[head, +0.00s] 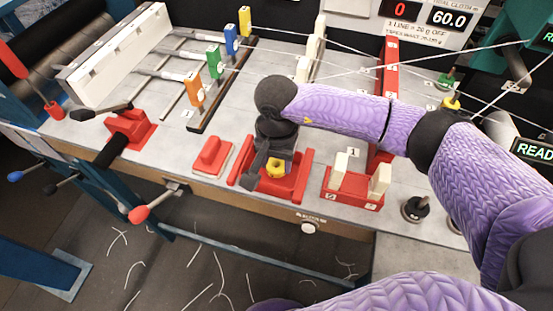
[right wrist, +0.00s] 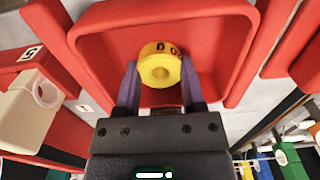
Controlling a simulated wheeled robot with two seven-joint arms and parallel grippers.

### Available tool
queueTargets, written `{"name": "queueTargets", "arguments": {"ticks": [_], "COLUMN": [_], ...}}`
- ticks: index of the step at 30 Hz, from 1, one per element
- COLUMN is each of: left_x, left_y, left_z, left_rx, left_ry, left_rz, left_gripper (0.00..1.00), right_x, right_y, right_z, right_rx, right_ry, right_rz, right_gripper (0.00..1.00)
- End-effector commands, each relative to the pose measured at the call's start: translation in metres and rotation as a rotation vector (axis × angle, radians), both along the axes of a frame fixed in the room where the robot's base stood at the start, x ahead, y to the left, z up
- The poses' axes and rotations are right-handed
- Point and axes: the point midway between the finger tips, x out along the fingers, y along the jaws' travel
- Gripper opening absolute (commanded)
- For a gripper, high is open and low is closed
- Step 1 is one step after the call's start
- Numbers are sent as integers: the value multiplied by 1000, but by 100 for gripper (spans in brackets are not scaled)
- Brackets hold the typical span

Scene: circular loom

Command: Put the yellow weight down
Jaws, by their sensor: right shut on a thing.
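My right gripper (head: 273,158) points down over the red tray (head: 301,178) and is shut on the weight. In the right wrist view the weight (right wrist: 153,53) sits between the two fingertips (right wrist: 159,80), with the red tray's raised rim (right wrist: 240,60) around it. I cannot tell whether the weight touches the tray floor. My left gripper is not in view.
A red block with white pegs (head: 352,185) stands just right of the tray, and a small red block (head: 212,155) left of it. Dark round weights (head: 415,209) stand farther right. Coloured upright tabs (head: 213,62) stand behind. The table's front edge is close.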

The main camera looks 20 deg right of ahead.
Motion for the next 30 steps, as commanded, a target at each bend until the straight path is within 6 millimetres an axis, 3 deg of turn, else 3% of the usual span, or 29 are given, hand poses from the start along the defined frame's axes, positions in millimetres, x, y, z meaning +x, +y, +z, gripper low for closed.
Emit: {"name": "queueTargets", "arguments": {"ticks": [4, 5, 9, 17, 20, 30], "left_x": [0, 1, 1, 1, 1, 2], "left_y": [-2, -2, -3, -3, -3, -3], "left_z": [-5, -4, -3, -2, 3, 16], "left_rx": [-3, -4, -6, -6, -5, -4], "left_ry": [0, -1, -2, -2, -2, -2], "left_rz": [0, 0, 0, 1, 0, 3], "left_gripper": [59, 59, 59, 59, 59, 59], "right_x": [0, 0, 0, 0, 1, 1], "right_y": [0, 0, 0, 0, 0, 0], "right_z": [-5, -3, -3, -2, 9, 100], "right_rx": [0, 0, 0, 0, 0, 0], "right_ry": [0, 0, 0, 0, -1, -4], "right_rz": [0, 1, 1, 0, 1, 2], "right_gripper": [0, 57, 86, 86, 86, 86]}}
